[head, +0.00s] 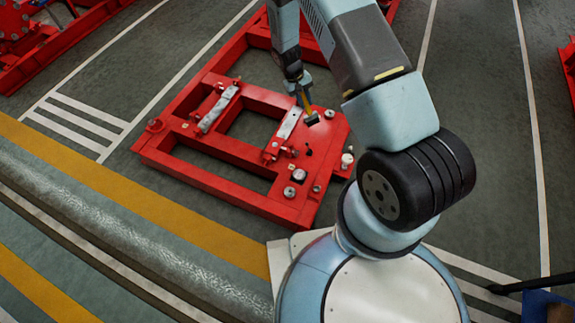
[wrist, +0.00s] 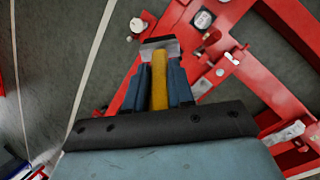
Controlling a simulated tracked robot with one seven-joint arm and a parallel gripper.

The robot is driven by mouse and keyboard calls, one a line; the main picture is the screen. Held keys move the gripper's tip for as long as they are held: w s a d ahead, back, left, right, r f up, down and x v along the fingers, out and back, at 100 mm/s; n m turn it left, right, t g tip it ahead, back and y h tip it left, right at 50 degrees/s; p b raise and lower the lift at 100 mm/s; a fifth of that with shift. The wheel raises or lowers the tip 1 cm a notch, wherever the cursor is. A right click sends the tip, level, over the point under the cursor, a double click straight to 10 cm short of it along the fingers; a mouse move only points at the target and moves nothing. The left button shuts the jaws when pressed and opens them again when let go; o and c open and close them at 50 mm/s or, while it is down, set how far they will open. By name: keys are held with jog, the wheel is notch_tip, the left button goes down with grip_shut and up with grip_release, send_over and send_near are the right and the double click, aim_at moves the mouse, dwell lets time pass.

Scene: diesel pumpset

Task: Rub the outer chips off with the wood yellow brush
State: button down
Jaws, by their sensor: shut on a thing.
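My gripper (head: 303,88) is shut on the yellow handle of the brush (head: 307,103). The brush points down, with its dark grey head (head: 312,119) near the right part of the red frame (head: 190,168). In the wrist view, the blue fingers of my gripper (wrist: 159,68) clamp both sides of the yellow brush handle (wrist: 159,92). The wide grey brush head (wrist: 160,47) sticks out past the fingertips. I cannot tell whether the head touches the frame. No chips can be made out for certain; small pale bits on the frame are too small to identify.
Two pale metal bars (head: 218,108) (head: 289,122) lie across the frame. Round light fittings (head: 299,175) and bolts stand up near its lower right corner. Open gaps lie between the beams.

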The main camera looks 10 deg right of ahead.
jog(key=s+a+f, duration=0.3)
jog(key=s+f, duration=0.1)
jog(key=f, duration=0.6)
jog(key=s+a+f+n+y, duration=0.1)
jog(key=s+f, duration=0.3)
jog(key=f, duration=0.6)
jog(key=s+a+f+n+g, duration=0.1)
jog(key=s+a+f, duration=0.3)
jog(key=f, duration=0.6)
jog(key=shift+s+a+f+y, duration=0.3)
jog(key=shift+s+a+y, duration=0.05)
jog(key=shift+y, duration=0.05)
jog(key=shift+f, duration=0.75)
jog(key=shift+s+a, duration=0.1)
